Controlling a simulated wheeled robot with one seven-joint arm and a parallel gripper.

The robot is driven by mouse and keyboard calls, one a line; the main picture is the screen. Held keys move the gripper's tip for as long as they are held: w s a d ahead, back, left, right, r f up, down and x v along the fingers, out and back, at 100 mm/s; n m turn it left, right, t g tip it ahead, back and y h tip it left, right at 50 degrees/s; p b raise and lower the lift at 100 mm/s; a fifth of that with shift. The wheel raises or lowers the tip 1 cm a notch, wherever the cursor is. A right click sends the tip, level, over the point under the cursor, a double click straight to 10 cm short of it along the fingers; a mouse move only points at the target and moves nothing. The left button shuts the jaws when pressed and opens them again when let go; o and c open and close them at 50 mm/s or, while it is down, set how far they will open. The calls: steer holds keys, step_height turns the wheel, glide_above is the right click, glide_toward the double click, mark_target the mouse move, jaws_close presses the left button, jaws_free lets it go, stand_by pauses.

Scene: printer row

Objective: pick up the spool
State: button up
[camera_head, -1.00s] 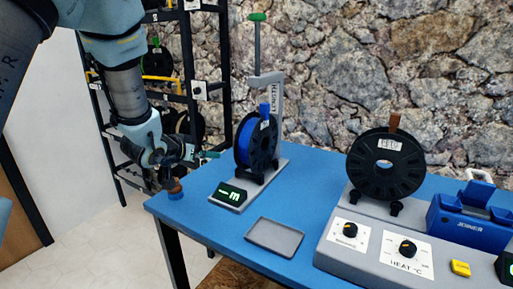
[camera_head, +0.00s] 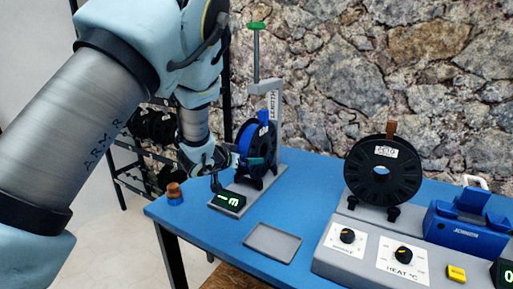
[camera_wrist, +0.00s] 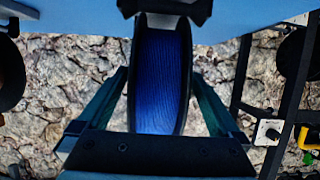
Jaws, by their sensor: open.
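A spool with black flanges and blue filament (camera_head: 247,136) stands upright on a grey stand at the left of the blue table. A blue tab shows at its top. My gripper (camera_head: 249,161) is at its left side, low on the spool. In the wrist view the blue winding (camera_wrist: 160,85) fills the middle, with one finger of my open gripper (camera_wrist: 160,110) on each side. Gaps show between fingers and flanges. A second spool, black with a brown tab (camera_head: 384,172), stands on a grey heater unit at the right.
The stand has a tall post with a green top (camera_head: 256,25) behind the spool and a lit display (camera_head: 229,201) in front. An empty grey tray (camera_head: 272,242) lies in front.

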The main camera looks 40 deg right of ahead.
steer(key=shift+p+x, duration=0.35)
steer(key=shift+x, duration=1.45)
steer(key=shift+s+d+r, duration=0.1)
steer(key=shift+r, duration=0.05)
steer(key=shift+c, duration=0.4)
jaws_close()
steer(key=shift+r, duration=0.15)
